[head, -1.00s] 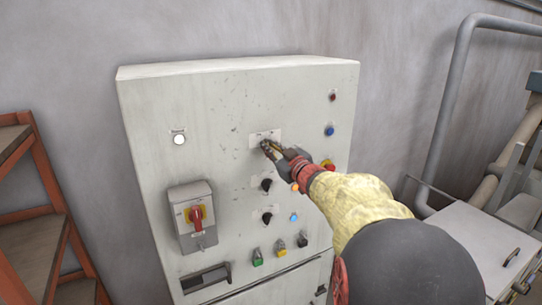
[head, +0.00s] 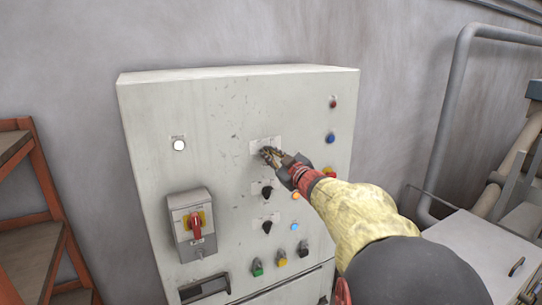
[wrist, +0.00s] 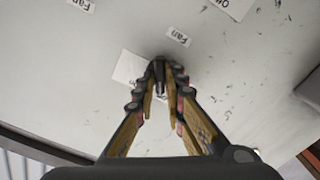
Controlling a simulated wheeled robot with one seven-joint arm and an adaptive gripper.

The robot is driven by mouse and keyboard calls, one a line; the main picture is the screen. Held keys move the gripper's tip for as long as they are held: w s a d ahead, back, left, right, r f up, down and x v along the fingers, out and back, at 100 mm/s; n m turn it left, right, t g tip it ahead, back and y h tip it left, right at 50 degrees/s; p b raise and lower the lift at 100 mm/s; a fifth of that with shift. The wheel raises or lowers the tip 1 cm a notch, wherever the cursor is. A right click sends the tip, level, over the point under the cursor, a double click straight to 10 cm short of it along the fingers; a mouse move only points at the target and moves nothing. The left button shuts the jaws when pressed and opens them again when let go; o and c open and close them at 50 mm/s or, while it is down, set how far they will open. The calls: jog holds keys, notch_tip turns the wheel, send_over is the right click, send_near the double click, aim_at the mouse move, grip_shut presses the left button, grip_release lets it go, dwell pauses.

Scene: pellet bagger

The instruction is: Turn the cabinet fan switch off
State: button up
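The control cabinet (head: 215,110) is a pale grey box against the wall. My gripper (head: 267,153) is at the upper rotary switch, in front of its white label plate (head: 258,146). In the wrist view my gripper's fingertips (wrist: 160,72) come close together on either side of a small dark switch knob (wrist: 159,83). They look shut on it. The fingers hide most of the knob, so its pointing direction is unclear.
Two more black rotary switches (head: 267,191) sit below my gripper. A red-handled isolator (head: 196,224) juts out at left. A blue button (head: 330,138), a red button (head: 333,103) and lit lamps are nearby. An orange-framed shelf (head: 47,175) stands at left.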

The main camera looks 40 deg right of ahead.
jog(key=o, duration=0.4)
jog(key=shift+s, duration=0.15)
jog(key=v, duration=1.1)
jog(key=shift+s+a, duration=0.2)
jog(key=shift+s, duration=0.15)
